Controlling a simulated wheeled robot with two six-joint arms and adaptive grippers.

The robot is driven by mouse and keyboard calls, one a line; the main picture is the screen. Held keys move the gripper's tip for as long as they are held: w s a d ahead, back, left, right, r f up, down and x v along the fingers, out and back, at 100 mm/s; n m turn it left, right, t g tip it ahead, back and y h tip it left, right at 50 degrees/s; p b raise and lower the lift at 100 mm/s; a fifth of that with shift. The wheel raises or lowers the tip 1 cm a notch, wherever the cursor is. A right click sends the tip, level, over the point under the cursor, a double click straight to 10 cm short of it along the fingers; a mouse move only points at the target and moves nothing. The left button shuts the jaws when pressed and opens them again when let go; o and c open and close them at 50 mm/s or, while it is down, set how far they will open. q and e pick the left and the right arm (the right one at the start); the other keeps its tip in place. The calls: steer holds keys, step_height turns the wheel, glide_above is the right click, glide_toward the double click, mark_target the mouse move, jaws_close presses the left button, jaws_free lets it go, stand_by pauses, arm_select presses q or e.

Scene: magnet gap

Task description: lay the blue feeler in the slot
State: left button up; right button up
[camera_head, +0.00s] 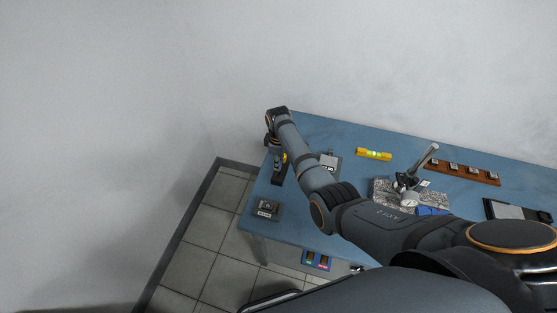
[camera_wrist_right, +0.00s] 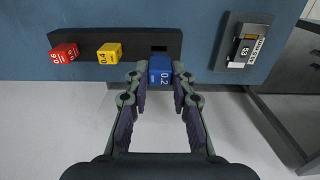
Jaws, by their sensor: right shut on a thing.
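The blue feeler (camera_wrist_right: 160,68), marked 0.2, is held between the fingertips of my right gripper (camera_wrist_right: 160,77), which is shut on it. In the right wrist view it is just below the dark rack (camera_wrist_right: 205,43), in line with the rack's empty slot (camera_wrist_right: 159,48). I cannot tell its height over the rack. The yellow feeler (camera_wrist_right: 109,53), marked 0.4, and the red feeler (camera_wrist_right: 63,53), marked 0.6, sit in the rack left of the slot. In the head view my right gripper (camera_head: 275,151) is at the table's left end, partly hidden. My left gripper is out of view.
The blue table (camera_head: 335,135) also bears a yellow level (camera_head: 374,154), a gauge stand on a speckled base (camera_head: 382,190) and a brown strip (camera_head: 463,172) with small blocks. Floor lies beyond the table edge.

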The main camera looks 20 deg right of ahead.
step_height(320, 180, down, 3)
steer(key=shift+w+d+b, duration=0.1)
steer(key=shift+b, duration=0.75)
steer(key=shift+f+b, duration=0.4)
steer(key=shift+f, duration=0.25)
steer(key=shift+f, duration=0.2)
steer(key=o, duration=0.9)
steer(key=shift+c, duration=0.2)
steer(key=c, duration=0.5)
